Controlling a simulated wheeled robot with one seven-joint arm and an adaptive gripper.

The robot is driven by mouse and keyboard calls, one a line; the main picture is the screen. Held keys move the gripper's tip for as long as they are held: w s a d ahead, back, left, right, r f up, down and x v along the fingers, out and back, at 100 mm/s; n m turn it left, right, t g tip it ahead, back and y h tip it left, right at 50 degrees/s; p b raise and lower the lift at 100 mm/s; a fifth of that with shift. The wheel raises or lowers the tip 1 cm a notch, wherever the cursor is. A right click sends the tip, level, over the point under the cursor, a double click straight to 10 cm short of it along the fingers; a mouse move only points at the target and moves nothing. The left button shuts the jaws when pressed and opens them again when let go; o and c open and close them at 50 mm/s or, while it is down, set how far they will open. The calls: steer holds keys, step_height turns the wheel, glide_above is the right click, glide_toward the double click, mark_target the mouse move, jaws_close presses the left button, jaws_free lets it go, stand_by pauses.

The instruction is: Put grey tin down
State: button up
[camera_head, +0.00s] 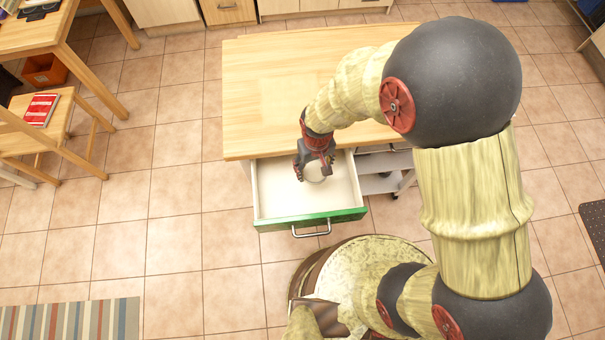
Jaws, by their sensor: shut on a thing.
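A round, pale grey tin (317,171) shows in the head view, over the inside of an open drawer. My gripper (310,170) is shut on it, with the dark fingers at its left and upper side. The wrist comes in from above and hides part of the tin. The open drawer (274,212) has a white inside and a green front with a metal handle. I cannot tell whether the tin touches the drawer floor or hangs a little above it.
The drawer sits under a wooden tabletop (262,85), which is bare on its left part. Grey shelves (378,180) stand right of the drawer. A chair (62,130) with a red item is at the left. A striped rug (75,322) lies at the lower left.

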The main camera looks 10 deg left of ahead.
steer(key=a+f, duration=0.1)
steer(key=f, duration=0.1)
steer(key=a+f+b, duration=0.1)
steer(key=a+f, duration=0.1)
steer(key=shift+w, duration=0.4)
steer(key=shift+w+a+f+b, duration=0.15)
steer(key=shift+f+b, duration=0.2)
steer(key=shift+f, duration=0.6)
steer(key=shift+s+a+f+b, duration=0.1)
steer(key=shift+f+b, duration=0.25)
steer(key=shift+f, duration=0.55)
steer(key=shift+f, duration=0.15)
steer(key=o, duration=1.2)
steer(key=shift+o, duration=0.2)
step_height(320, 180, up, 12)
steer(key=p, duration=0.3)
steer(key=shift+r, duration=0.2)
steer(key=shift+r, duration=0.1)
